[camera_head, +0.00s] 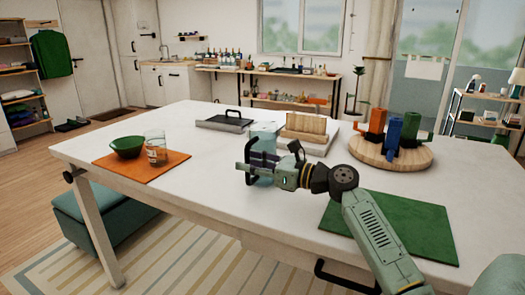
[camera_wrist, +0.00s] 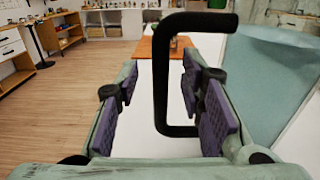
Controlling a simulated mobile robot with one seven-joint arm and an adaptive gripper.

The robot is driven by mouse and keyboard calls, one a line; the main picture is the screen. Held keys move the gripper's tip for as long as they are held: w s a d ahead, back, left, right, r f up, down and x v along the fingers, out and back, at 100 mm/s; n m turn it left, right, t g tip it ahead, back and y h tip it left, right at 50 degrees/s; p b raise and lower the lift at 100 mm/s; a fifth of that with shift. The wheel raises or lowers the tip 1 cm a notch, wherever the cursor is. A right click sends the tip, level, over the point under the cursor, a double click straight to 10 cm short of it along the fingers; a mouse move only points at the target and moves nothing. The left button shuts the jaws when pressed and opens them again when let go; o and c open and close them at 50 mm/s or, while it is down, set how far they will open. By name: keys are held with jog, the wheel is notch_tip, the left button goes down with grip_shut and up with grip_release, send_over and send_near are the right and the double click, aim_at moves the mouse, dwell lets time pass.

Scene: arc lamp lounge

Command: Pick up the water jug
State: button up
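The water jug is pale blue and translucent with a black handle. In the head view the jug (camera_head: 263,129) stands on the white table, partly hidden behind my gripper (camera_head: 250,166). In the wrist view the jug's body (camera_wrist: 268,72) fills the right side, and its black handle (camera_wrist: 160,75) rises between my fingers. My gripper (camera_wrist: 165,100) is open, with purple pads on either side of the handle. Gaps show between the pads and the handle, so I see no grip on it.
An orange mat (camera_head: 120,166) with a green bowl (camera_head: 128,148) and a glass (camera_head: 156,155) lies at left. A dark tray (camera_head: 225,123) and a wooden rack (camera_head: 305,125) stand behind. A round board (camera_head: 365,152) with coloured mugs and a green mat (camera_head: 420,225) are at right.

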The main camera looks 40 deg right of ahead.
jog(key=shift+w+a, duration=0.2)
jog(key=shift+w, duration=0.3)
jog(key=shift+c, duration=0.5)
grip_shut()
jog(key=shift+r, duration=0.1)
dwell(0.3)
